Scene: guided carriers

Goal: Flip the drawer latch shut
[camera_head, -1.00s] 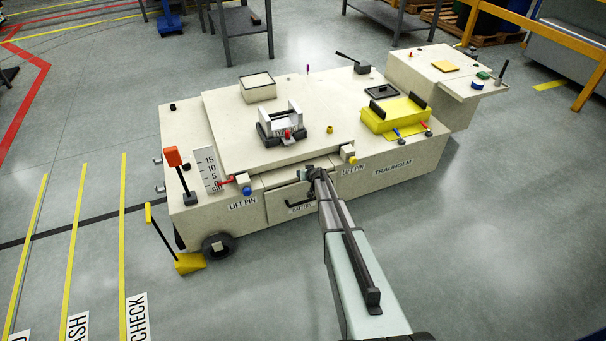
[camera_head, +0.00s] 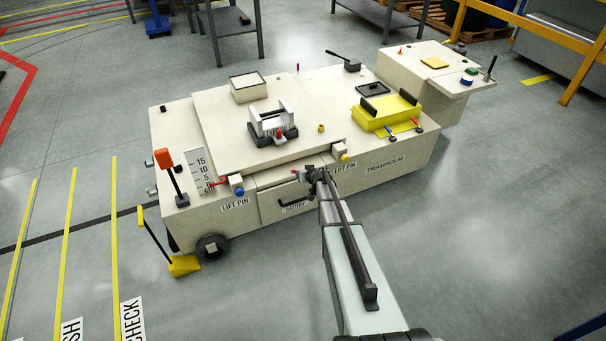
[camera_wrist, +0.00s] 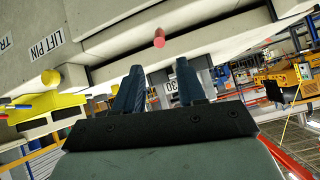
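The battery drawer (camera_head: 272,205) is in the near side of the cream carrier, with a dark bar handle (camera_head: 295,202) and a "BATTERY" label. Its front looks about flush with the side. A small red piece, which looks like the latch (camera_head: 297,172), shows at the drawer's upper right edge, just left of my gripper (camera_head: 316,174). In the wrist view a red round-ended peg (camera_wrist: 159,40) stands out beyond my fingertips (camera_wrist: 158,70). My two dark fingers are apart with nothing between them. I cannot tell if they touch the latch.
A lift pin block with a yellow knob (camera_head: 341,152) is close to the right of my gripper. Another lift pin with a blue knob (camera_head: 239,190) is left of the drawer. A yellow pedal (camera_head: 184,265) stands at the front left. The floor in front is clear.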

